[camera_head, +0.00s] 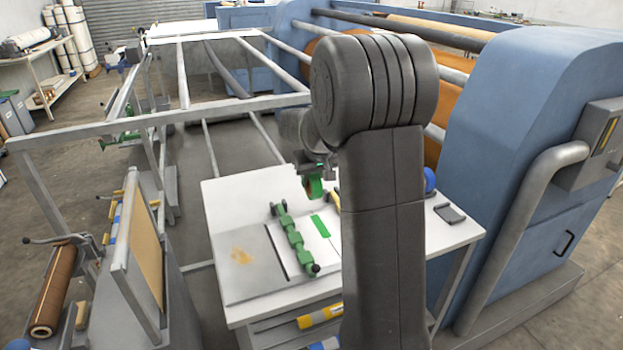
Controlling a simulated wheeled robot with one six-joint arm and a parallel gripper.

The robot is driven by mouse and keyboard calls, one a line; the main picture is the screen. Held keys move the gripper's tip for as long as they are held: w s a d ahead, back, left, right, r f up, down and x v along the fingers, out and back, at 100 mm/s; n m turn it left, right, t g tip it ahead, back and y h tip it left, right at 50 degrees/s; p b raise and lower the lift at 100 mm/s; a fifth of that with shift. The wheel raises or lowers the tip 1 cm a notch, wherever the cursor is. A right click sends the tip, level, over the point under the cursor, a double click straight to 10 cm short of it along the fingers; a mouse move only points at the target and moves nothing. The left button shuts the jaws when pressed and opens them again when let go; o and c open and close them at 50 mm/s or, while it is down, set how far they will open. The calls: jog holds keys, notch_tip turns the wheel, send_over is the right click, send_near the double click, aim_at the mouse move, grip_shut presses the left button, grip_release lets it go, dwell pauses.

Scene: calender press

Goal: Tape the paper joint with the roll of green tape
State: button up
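The roll of green tape (314,187), green with an orange-brown part at its side, is at the end of my gripper (311,172), which appears shut on it above the white worktable (228,193). My arm hides part of the gripper, and the fingertips are small and dark. A short green strip (320,226) lies on the white paper (312,247) below and slightly right of the roll. A thin dark line, seemingly the paper joint (334,244), runs on from the strip's near end until my arm hides it.
A green clamp bar (291,240) lies across the table left of the strip, beside a grey plate (246,262). A dark flat object (449,213) and a blue round thing (430,180) are at right. The blue press (530,130) stands close behind.

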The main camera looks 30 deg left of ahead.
jog(key=c, duration=0.3)
jog(key=s+d+f+b, duration=0.2)
jog(key=s+d+b, duration=0.4)
jog(key=s+d, duration=0.8)
jog(key=shift+c, duration=0.2)
jog(key=shift+w+a+f+b, duration=0.15)
jog(key=shift+w+a+f, duration=0.45)
jog(key=shift+w+a, duration=0.75)
jog(key=shift+w+a+f+b, duration=0.1)
jog(key=shift+w+a+f, duration=0.45)
jog(key=shift+w+a, duration=0.75)
jog(key=shift+w+a+f+b, duration=0.15)
jog(key=shift+w+a+f, duration=0.45)
jog(key=shift+w+a, duration=0.7)
